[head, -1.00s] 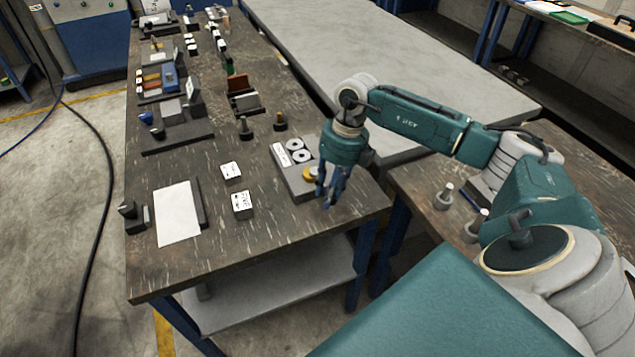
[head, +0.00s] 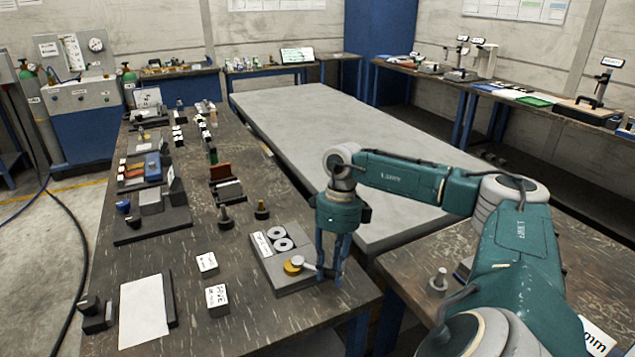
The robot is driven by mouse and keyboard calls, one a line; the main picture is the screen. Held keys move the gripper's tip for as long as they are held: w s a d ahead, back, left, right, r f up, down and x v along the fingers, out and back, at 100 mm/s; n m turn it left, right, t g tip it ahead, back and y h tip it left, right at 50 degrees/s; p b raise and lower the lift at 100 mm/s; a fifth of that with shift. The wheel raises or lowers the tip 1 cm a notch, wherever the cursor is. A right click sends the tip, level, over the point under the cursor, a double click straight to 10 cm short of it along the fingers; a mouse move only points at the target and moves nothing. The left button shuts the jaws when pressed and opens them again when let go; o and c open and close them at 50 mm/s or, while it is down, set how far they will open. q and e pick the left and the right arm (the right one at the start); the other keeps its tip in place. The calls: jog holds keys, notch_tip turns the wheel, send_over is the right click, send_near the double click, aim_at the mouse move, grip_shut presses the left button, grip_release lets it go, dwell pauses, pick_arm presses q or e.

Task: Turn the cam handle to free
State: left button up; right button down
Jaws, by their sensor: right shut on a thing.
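The cam fixture is a grey block (head: 266,262) near the front right of the long dark workbench. It carries two pale ring-shaped discs (head: 281,238), a white label and a round yellow cam hub (head: 291,268). A short pale cam handle (head: 306,264) sticks out from the hub toward the right. My right gripper (head: 328,280) points down at the right end of the block, its blue fingers shut on the outer end of the handle. The fingers partly hide that end. My left gripper is not in view.
Two small labelled blocks (head: 217,299) and a white sheet (head: 144,311) lie left of the fixture. Two dark knobbed posts (head: 261,209) stand behind it. A large grey table (head: 330,150) lies beyond the bench. Bare bench top lies in front of the fixture.

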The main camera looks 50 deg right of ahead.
jog(key=shift+w+d+r, duration=0.1)
jog(key=shift+d, duration=0.2)
jog(key=c, duration=1.3)
grip_release()
jog(key=shift+c, duration=0.2)
notch_tip(320, 180, up, 12)
jog(key=d, duration=0.2)
jog(key=shift+w, duration=0.25)
jog(key=shift+d+f, duration=0.1)
jog(key=shift+f, duration=0.1)
